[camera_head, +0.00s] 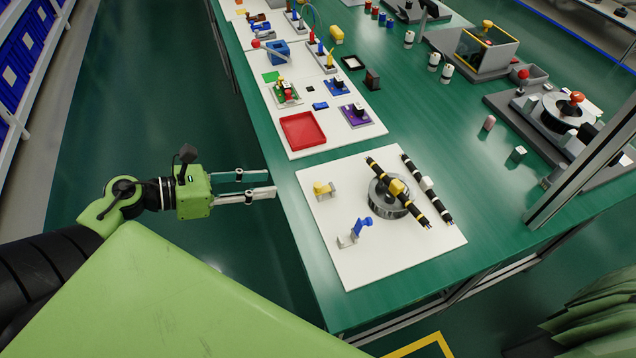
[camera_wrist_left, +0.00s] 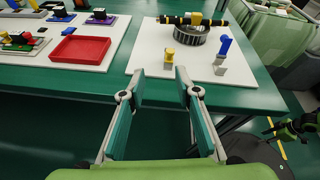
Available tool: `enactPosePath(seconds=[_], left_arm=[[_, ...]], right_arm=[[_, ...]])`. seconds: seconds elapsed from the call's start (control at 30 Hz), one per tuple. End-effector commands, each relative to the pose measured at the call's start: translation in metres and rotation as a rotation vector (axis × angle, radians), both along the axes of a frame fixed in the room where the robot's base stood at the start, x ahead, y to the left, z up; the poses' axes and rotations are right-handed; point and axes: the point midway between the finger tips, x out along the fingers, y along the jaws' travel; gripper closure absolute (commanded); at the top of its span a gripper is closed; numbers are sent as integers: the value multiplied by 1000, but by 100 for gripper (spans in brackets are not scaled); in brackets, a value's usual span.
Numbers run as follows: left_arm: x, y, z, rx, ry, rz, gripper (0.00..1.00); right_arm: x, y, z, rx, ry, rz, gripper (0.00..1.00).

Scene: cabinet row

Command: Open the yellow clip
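A small yellow clip (camera_head: 323,188) stands on a pale base near the left edge of the white board (camera_head: 345,265); it also shows in the left wrist view (camera_wrist_left: 169,55). Another yellow piece (camera_head: 397,187) sits on a black bar across a round metal holder. My left gripper (camera_head: 270,182) is open and empty, just off the table's left edge and left of the small clip. In the left wrist view its spread fingers (camera_wrist_left: 160,75) point at the board, with the clip beyond them. A green and black part at that view's right edge may be my right gripper (camera_wrist_left: 300,127); its fingers are unclear.
A blue clip (camera_head: 362,226) stands on the same board, nearer the front. A second bar (camera_head: 427,187) lies right of the round holder (camera_head: 382,202). A red tray (camera_head: 303,131) lies on another white board behind. The floor left of the table is clear.

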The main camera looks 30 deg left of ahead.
Motion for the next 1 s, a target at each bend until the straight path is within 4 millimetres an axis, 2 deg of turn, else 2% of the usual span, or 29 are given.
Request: enactPosePath(seconds=[0.1,0.27,0.8,1.0], left_arm=[[-7,-10,10,109,-42,-86,70],[-2,-18,9,138,-53,-108,70],[62,-74,-24,130,-53,-102,70],[80,-90,-35,129,-51,-100,70]], right_arm=[[-5,-3,-1,-4,7,1,60],[-5,-5,1,-6,7,1,60],[3,-3,17,-3,-3,0,60],[3,2,20,2,-4,-2,60]])
